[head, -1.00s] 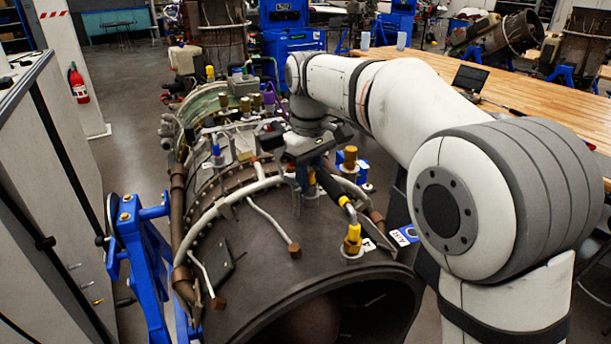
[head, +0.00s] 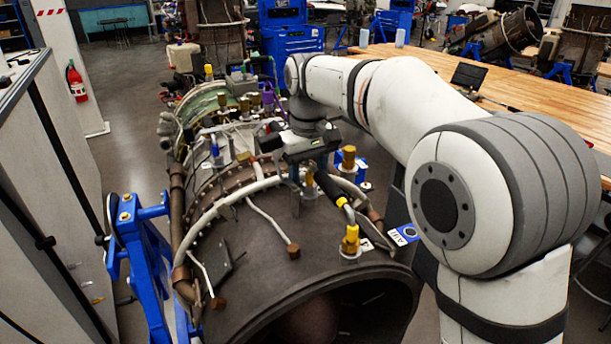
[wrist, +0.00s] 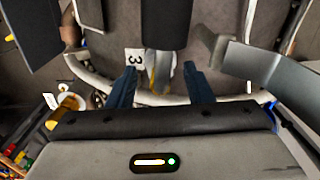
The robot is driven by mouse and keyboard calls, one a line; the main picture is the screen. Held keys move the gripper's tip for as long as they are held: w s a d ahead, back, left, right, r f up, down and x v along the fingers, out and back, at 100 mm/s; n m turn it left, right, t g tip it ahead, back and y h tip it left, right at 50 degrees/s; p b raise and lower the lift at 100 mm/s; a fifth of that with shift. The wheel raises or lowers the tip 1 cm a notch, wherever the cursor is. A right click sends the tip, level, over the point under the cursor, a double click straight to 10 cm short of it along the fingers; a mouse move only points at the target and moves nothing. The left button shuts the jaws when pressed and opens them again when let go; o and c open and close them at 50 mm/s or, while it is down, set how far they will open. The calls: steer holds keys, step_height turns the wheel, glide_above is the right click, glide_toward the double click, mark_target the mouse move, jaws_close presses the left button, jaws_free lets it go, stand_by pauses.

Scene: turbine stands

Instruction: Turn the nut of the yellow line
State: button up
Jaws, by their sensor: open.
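The yellow line shows in the head view as a dark hose with a yellow band (head: 341,203) and a short metal pipe running down to a yellow fitting with a nut (head: 350,242) on the dark casing. My gripper (head: 305,192) is above the casing, up and left of that fitting and apart from it. In the wrist view the two blue fingers of my gripper (wrist: 159,88) are spread. A greyish-yellow piece (wrist: 160,75) shows between them, beside a label marked 3; I cannot tell whether it belongs to the yellow line. A black cylinder partly hides it.
A light curved pipe (head: 213,213) rings the casing (head: 270,262). A blue stand (head: 142,245) is at the left. A wooden bench (head: 545,105) is behind at the right.

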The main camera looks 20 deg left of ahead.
mark_target(308, 182)
step_height(308, 182, up, 8)
steer(key=shift+f, duration=0.1)
stand_by(0.5)
